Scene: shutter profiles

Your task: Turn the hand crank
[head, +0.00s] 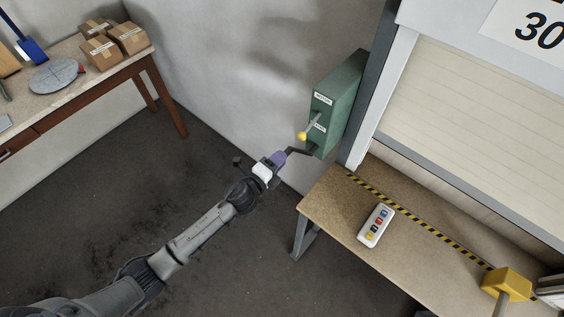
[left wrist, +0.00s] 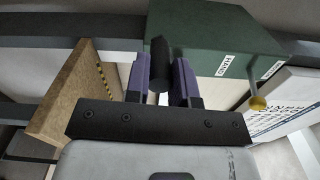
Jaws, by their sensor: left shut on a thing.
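The green box (head: 341,95) is fixed on the wall beside the shutter frame. A dark hand crank (head: 300,151) sticks out from its lower front. A lever with a yellow knob (head: 302,136) sits just above the crank. My left gripper (head: 282,157), with purple fingers, is at the crank's outer end. In the left wrist view the crank's black grip (left wrist: 158,62) stands between the two purple fingers, and my left gripper (left wrist: 161,82) is shut on it. The green box (left wrist: 205,35) is behind. My right gripper is in neither view.
A wooden bench (head: 335,210) below the shutter (head: 470,135) holds a button remote (head: 376,226) and a yellow-headed tool (head: 507,283). Another table (head: 70,88) at the upper left carries several cardboard boxes (head: 128,38). The floor between them is clear.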

